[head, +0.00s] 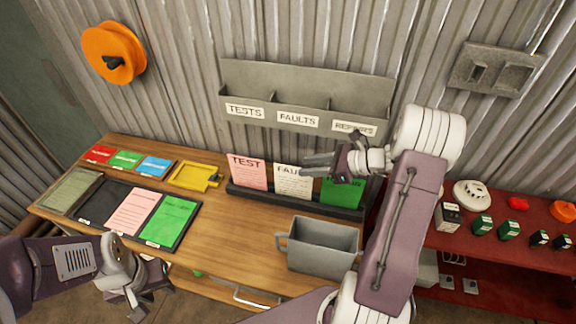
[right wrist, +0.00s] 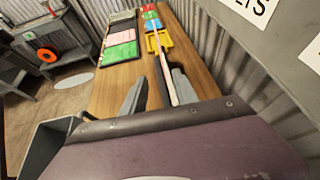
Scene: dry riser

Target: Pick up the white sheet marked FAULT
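The white sheet marked FAULT (head: 288,182) stands upright in a dark rack (head: 262,196) on the wooden bench, between a pink TEST sheet (head: 247,171) and a green sheet (head: 342,193). My right gripper (head: 318,166) is at the white sheet's upper right edge, fingers pointing left and covering part of its lettering. In the right wrist view its fingers (right wrist: 158,93) are apart, with thin pale sheet edges (right wrist: 164,72) between them; I cannot tell whether they touch. My left gripper (head: 130,298) hangs low at the bench's front left; its finger gap is unclear.
A grey bin (head: 323,245) stands in front of the rack. A wall holder (head: 300,90) labelled TESTS, FAULTS and a third, partly hidden label is above. A red shelf (head: 520,240) is right.

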